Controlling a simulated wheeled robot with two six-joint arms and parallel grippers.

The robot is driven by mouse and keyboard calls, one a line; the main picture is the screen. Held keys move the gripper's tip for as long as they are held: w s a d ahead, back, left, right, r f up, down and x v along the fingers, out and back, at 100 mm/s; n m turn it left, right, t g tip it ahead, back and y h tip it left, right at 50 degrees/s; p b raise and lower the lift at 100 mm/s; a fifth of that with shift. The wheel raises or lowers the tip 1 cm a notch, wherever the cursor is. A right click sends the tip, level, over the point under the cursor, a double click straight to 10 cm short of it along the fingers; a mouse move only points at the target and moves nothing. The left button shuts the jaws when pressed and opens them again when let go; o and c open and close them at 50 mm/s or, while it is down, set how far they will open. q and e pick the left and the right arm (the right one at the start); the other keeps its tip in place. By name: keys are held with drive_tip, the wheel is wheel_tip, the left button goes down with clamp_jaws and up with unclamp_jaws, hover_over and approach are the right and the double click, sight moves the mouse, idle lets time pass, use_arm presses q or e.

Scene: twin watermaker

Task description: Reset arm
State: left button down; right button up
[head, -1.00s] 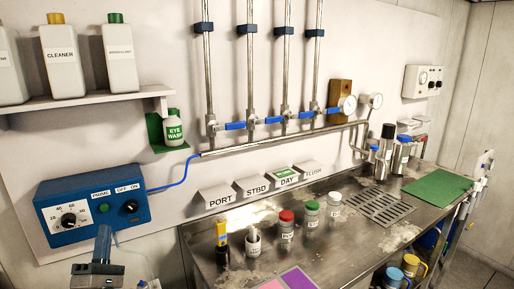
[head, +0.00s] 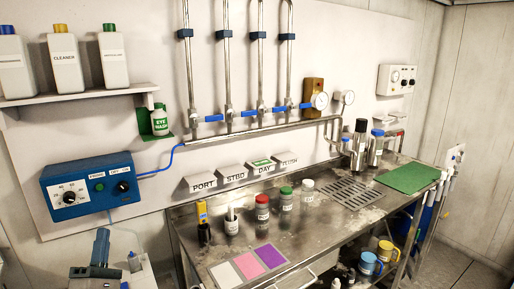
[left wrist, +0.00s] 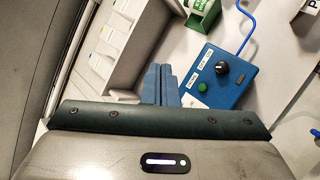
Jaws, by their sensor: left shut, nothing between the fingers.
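My left gripper (head: 102,240) shows at the bottom left of the head view, with its blue-grey fingers pointing up. In the left wrist view its fingers (left wrist: 160,82) lie together, shut with nothing between them. It is in front of and below the blue control box (head: 92,187) with a dial and knob, apart from it in the head view. The box also shows in the left wrist view (left wrist: 218,75). My right gripper is in neither view.
A steel bench (head: 325,220) carries several capped jars, a yellow-topped meter (head: 202,215), coloured squares (head: 247,265) and a green mat (head: 408,178). Pipes with blue valves (head: 214,118) line the wall. A shelf (head: 75,98) with bottles hangs upper left. Mugs (head: 370,263) stand below the bench.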

use_arm(q)
drive_tip(key=s+d+f+m+g+h, duration=0.35)
drive_tip(key=d+f+m+g, duration=0.2)
drive_tip(key=f+m, duration=0.3)
drive_tip(key=s+d+f+m+g+h, duration=0.3)
drive_tip(key=d+f+m+g+h, duration=0.25)
drive_tip(key=f+m, duration=0.35)
drive_tip(key=s+a+f+m+g+y, duration=0.25)
drive_tip(key=s+f+g, duration=0.4)
drive_tip(key=s, duration=0.45)
drive_tip(key=s+a+f+m+g+y, duration=0.2)
drive_tip(key=s+f+g+y, duration=0.25)
drive_tip(key=s+f, duration=0.5)
wheel_tip(320, 180, down, 27)
drive_tip(key=s+a+g, duration=0.1)
drive_tip(key=a, duration=0.2)
drive_tip(key=s+a+f+g, duration=0.1)
drive_tip(key=s+f, duration=1.7)
drive_tip(key=f, duration=0.2)
drive_tip(key=shift+s+g, duration=0.3)
drive_tip(key=shift+s, duration=0.05)
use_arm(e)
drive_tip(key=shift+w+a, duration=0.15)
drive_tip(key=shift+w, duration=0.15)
